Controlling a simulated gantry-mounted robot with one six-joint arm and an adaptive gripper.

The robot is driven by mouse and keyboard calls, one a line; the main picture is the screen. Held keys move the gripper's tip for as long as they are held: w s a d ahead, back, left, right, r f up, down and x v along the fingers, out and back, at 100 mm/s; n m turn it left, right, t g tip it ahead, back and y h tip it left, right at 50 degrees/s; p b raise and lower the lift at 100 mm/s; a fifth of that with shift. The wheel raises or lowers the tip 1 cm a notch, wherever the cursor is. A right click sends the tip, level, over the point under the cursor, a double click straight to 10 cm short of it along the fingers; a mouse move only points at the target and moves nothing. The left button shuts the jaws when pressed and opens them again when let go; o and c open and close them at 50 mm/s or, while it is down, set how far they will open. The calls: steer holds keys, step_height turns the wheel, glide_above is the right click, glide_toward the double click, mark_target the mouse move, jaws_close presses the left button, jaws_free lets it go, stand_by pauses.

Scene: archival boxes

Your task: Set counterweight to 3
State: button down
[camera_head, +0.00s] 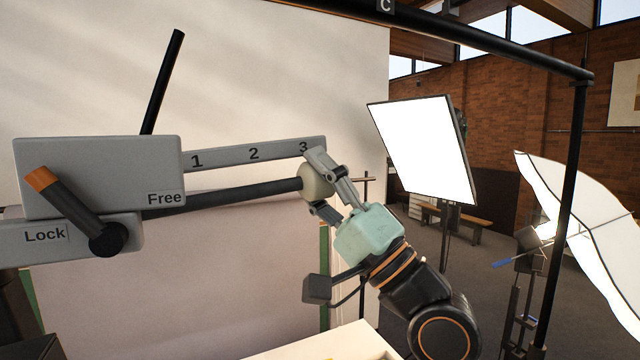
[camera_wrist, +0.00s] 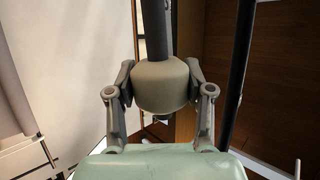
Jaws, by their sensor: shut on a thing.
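The beige counterweight (camera_head: 314,182) sits at the right end of the dark rod (camera_head: 230,194), just below the mark 3 on the grey scale (camera_head: 225,156). My gripper (camera_head: 322,184) is shut on it from the lower right, one finger above and one below. In the wrist view the counterweight (camera_wrist: 162,88) is between both fingers, with the rod running upward from it.
A lit panel (camera_head: 425,150) stands behind my arm to the right. A dark post (camera_head: 568,200) and a white umbrella light (camera_head: 590,230) stand farther right. A pale box edge (camera_head: 320,345) shows at the bottom. A thin dark bar (camera_head: 163,80) rises from the grey housing (camera_head: 95,165).

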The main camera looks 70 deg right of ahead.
steer(key=shift+s+d, duration=0.1)
steer(key=shift+d, duration=0.05)
steer(key=shift+c, duration=2.1)
jaws_free()
steer(key=v, duration=1.2)
